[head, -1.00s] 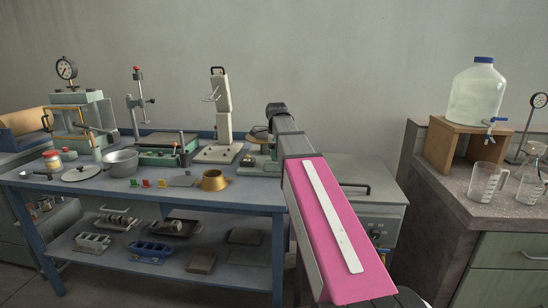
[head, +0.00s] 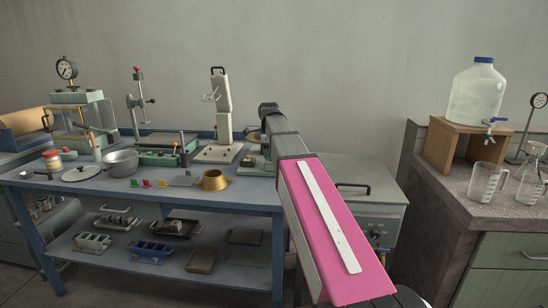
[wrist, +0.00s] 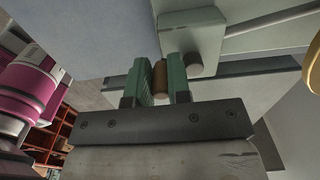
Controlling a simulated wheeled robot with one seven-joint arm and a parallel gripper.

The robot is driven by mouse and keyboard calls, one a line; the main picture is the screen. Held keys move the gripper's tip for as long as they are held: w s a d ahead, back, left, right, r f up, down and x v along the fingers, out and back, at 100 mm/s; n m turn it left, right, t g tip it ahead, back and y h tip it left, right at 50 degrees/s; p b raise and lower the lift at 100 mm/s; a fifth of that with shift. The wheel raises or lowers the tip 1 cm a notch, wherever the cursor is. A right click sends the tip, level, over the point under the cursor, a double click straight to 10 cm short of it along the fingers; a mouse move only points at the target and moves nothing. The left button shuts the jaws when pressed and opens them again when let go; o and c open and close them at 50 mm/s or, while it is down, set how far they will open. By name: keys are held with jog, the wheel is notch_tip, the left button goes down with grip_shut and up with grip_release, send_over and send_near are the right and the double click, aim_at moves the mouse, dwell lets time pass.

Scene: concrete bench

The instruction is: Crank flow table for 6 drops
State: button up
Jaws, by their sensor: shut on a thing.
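The flow table (head: 250,162) stands at the right end of the blue bench, with a pale green base and a flat top; my arm hides much of it in the head view. In the wrist view its pale green body (wrist: 190,38) shows above my gripper, with a round grey boss on it. My gripper (wrist: 159,82) has green fingers on both sides of a brown crank handle (wrist: 160,76) and is shut on it. The head view hides the gripper and handle behind my arm. The crank's link to the body is not clear.
A brass cone (head: 214,180) stands on the bench left of the flow table. A tall white stand (head: 221,115) is behind it. A steel bowl (head: 121,162) and several small coloured pieces lie further left. A grey metal box (head: 362,205) stands right of the bench.

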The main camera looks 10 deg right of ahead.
jog(key=shift+w+a, duration=0.35)
jog(key=shift+w, duration=1.75)
jog(key=shift+w+d, duration=0.6)
jog(key=shift+w, duration=0.15)
jog(key=shift+w+d, duration=0.3)
jog(key=shift+d, duration=1.1)
